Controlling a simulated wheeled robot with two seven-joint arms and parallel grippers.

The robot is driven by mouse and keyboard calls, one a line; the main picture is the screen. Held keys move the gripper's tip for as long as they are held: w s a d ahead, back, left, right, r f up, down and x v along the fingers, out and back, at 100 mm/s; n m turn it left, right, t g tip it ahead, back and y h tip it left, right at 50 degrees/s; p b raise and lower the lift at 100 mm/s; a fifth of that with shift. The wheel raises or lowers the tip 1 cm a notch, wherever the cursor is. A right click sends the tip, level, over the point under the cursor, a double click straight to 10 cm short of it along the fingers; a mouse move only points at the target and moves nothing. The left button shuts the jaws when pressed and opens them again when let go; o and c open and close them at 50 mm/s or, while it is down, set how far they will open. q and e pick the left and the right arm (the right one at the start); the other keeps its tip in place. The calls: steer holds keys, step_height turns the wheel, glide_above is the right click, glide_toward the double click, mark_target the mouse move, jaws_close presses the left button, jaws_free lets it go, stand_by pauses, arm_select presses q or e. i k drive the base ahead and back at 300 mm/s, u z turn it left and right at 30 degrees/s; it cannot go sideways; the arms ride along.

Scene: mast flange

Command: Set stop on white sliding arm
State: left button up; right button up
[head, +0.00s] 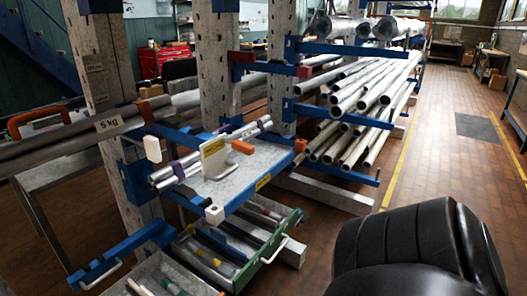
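Neither gripper shows in the head view. A steel rack stands at the left and middle, with blue arms reaching out from its uprights. One blue arm ends in a white block (152,148). A lower blue arm at the front edge of a grey shelf (255,163) ends in another white block (214,214). An orange block (243,147) lies on the shelf, beside an upright whitish plate (213,156). Another orange block (300,145) sits at the shelf's right end. I cannot tell which piece is the stop or which arm slides.
Metal tubes (345,95) lie on the rack's right side, their ends jutting out. Long bars (60,143) cross at the left. An open green drawer (262,255) with a white handle sticks out below the shelf. The brick floor (420,160) is clear at right.

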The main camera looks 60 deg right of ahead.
mark_target(238, 146)
steer(key=k, duration=0.15)
steer(key=z, duration=1.6)
steer(key=i, duration=0.5)
steer(key=z, duration=0.05)
